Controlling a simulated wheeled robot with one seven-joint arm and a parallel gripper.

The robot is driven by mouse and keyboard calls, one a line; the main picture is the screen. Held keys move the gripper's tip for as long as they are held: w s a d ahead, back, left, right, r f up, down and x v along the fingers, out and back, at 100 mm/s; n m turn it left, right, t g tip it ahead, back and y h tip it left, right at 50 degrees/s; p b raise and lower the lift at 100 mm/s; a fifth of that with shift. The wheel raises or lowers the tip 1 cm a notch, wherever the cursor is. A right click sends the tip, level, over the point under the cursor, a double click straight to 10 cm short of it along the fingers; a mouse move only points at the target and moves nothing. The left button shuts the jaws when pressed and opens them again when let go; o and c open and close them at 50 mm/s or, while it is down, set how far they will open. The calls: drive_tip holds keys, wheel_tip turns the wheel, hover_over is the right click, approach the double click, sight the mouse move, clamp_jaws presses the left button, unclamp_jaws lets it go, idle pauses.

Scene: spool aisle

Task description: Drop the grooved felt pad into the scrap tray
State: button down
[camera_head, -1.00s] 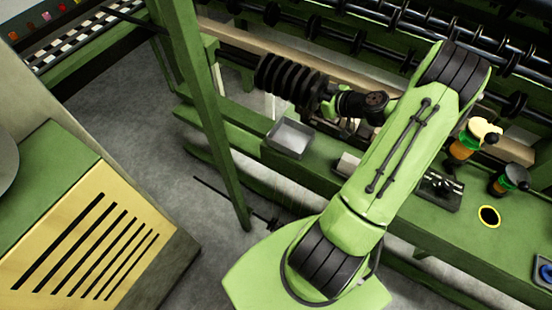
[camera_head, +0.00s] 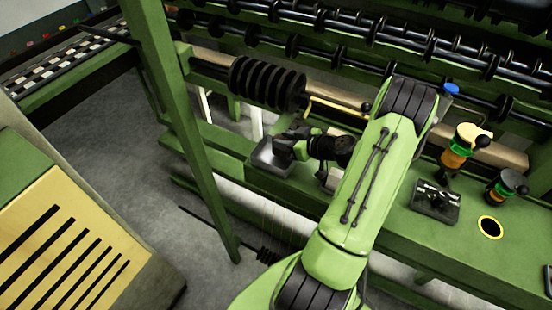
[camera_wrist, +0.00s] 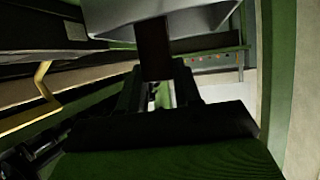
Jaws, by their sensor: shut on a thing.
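The scrap tray (camera_head: 263,161) is a small grey metal box on the green ledge, left of centre in the head view. It also shows at the top of the wrist view (camera_wrist: 200,22). My gripper (camera_head: 282,150) is over the tray's right part and hides some of it. In the wrist view my gripper (camera_wrist: 157,85) is shut on a dark, flat piece (camera_wrist: 153,48), which I take for the grooved felt pad. The pad reaches up in front of the tray; its grooves are too dark to see. I cannot tell whether it touches the tray.
A black ribbed roller (camera_head: 265,84) and a yellow bar (camera_head: 338,108) lie behind my gripper. A green post (camera_head: 180,110) stands left of the tray. A pale block (camera_head: 331,180) sits to its right. A switch box (camera_head: 434,203) and orange-green lamps (camera_head: 461,152) stand farther right.

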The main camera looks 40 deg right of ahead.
drive_tip(key=c, duration=0.7)
unclamp_jaws()
wheel_tip(320, 180, up, 10)
drive_tip(key=p, duration=0.2)
drive_tip(key=s+a+r+n+g+p, duration=0.1)
drive_tip(key=a+r+g+p, duration=0.3)
drive_tip(key=a, duration=0.6)
drive_tip(key=s+a+r+n+g+b, duration=0.15)
drive_tip(key=a+r, duration=0.35)
drive_tip(key=a, duration=0.5)
drive_tip(key=s+a+r+m+h+p, duration=0.1)
drive_tip(key=s+a+r+m+p, duration=0.1)
drive_tip(key=s, duration=0.6)
drive_tip(key=s+a+r+m+g+p, duration=0.1)
drive_tip(key=s+a+r, duration=0.3)
drive_tip(key=s, duration=0.4)
drive_tip(key=shift+s+a+r+m+h+p, duration=0.2)
drive_tip(key=shift+r+m+h+p, duration=0.3)
drive_tip(key=shift+r, duration=0.4)
